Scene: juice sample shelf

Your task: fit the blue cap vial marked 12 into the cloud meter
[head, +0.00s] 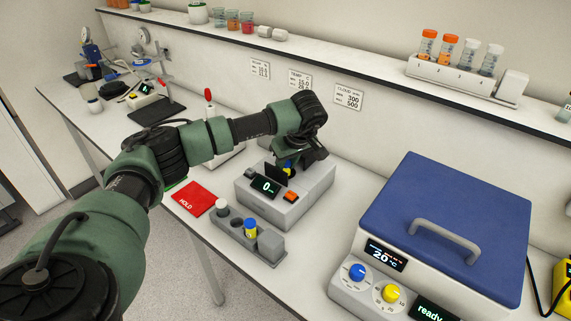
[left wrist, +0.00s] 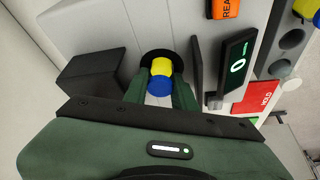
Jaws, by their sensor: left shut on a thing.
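The cloud meter (head: 305,205) is a grey box on the bench with a dark display reading 0 and an orange button. My left gripper (head: 289,167) is over its top, shut on a blue and yellow vial (left wrist: 160,77). In the left wrist view the vial lies between the fingers, in line with the meter's dark round opening (left wrist: 153,55). I cannot tell how far it is inside. Its number is not readable. A dark upright flap (head: 276,174) stands beside the opening. My right gripper is not in view.
A grey rack (head: 270,246) in front of the meter holds a white-topped vial (head: 222,207) and another blue and yellow vial (head: 250,228). A red HOLD card (head: 194,198) lies left. A blue-lidded machine (head: 440,215) stands right. A shelf (head: 350,64) runs behind.

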